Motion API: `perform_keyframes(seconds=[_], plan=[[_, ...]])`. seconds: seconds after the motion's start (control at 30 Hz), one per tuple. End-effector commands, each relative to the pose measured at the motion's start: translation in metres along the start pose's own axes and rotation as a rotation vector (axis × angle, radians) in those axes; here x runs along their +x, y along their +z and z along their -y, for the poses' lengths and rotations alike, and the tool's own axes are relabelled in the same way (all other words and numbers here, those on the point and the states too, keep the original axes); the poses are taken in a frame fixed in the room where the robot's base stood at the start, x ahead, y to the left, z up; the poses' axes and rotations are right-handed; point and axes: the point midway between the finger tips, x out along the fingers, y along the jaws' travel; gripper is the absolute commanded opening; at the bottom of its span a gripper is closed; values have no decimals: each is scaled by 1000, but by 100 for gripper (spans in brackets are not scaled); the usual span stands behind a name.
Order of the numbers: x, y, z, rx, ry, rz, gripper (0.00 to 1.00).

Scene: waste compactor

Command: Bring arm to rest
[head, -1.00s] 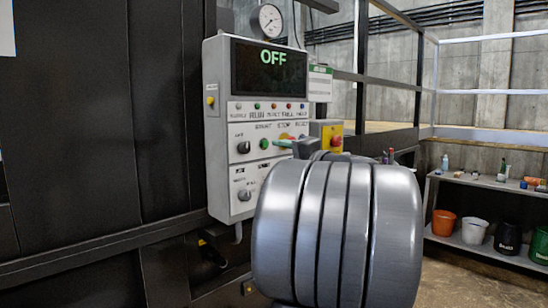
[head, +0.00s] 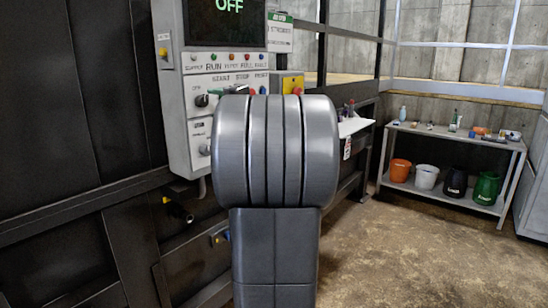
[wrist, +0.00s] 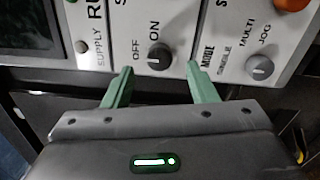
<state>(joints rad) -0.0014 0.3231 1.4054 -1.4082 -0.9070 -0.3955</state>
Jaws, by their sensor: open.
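My arm (head: 275,150) stands in the middle of the head view, with its rounded grey joint in front of the right part of the control panel (head: 176,130). My gripper (wrist: 158,67) shows in the wrist view with two green fingers spread apart and nothing between them. Its fingertips are at either side of the OFF/ON knob (wrist: 159,57); whether they touch the panel I cannot tell. In the head view the knob (head: 201,100) is left of my arm, and most of my gripper is hidden behind the arm. The panel's display (head: 228,22) reads OFF.
A yellow box with a red switch (head: 289,84) is right of the panel. A small white shelf (head: 354,127) juts out behind my arm. A bench (head: 455,133) with buckets stands at the right. The concrete floor (head: 400,255) before it is clear.

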Motion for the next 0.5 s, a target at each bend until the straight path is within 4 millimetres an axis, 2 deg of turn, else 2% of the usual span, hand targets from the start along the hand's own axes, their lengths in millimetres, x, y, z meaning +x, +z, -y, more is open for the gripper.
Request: perform_keyframes(seconds=[0.03,0.2,0.33,0.5], plan=[[11,-1,-1,1,0,-3,52],[35,0,-1,1,1,-2,52],[45,0,-1,0,1,0,52],[48,0,-1,6,1,1,52]])
